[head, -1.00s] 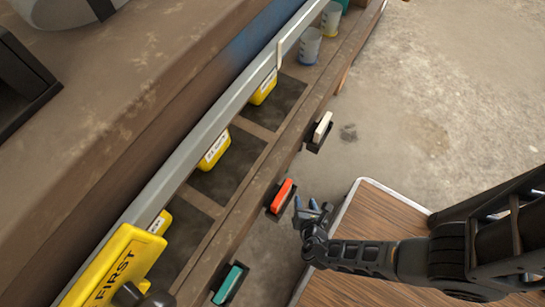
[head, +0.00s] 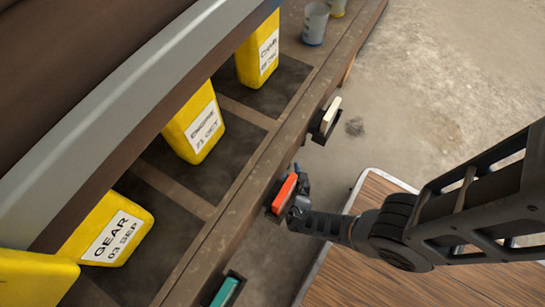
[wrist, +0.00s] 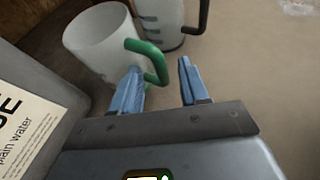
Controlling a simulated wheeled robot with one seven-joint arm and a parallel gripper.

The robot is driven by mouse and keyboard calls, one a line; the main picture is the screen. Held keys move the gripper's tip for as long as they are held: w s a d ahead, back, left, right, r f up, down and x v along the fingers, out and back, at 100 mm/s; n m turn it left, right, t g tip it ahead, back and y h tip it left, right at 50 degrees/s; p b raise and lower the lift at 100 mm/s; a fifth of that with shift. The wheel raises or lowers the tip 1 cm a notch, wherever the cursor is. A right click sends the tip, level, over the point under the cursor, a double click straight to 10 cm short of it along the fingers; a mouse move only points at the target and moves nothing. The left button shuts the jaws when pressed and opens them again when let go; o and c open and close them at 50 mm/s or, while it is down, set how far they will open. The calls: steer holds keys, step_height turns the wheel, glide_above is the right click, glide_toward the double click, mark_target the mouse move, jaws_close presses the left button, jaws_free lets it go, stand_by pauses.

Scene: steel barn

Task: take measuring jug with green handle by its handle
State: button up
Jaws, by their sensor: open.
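The measuring jug (wrist: 98,42) is a white, open-topped cup with a green handle (wrist: 152,62) on its right side, seen in the wrist view. My gripper (wrist: 160,72) is open, with two blue fingers pointing at the jug. The handle's lower right part shows between the fingertips, nearer the left one; whether they touch is unclear. Nothing is held. In the head view my gripper (head: 298,180) is beside the bench's front edge, partly hidden by my wrist, close to a red pull. The green-handled jug does not show there.
In the wrist view a jug with a black handle (wrist: 172,22) stands just behind, and a grey labelled container (wrist: 35,110) is at left. In the head view, labelled yellow containers (head: 195,122) and a red pull (head: 284,194) line the bench (head: 262,150).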

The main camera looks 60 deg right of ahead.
steer(key=shift+w+d+f, duration=0.1)
steer(key=shift+d, duration=0.15)
steer(key=shift+c, duration=0.3)
jaws_close()
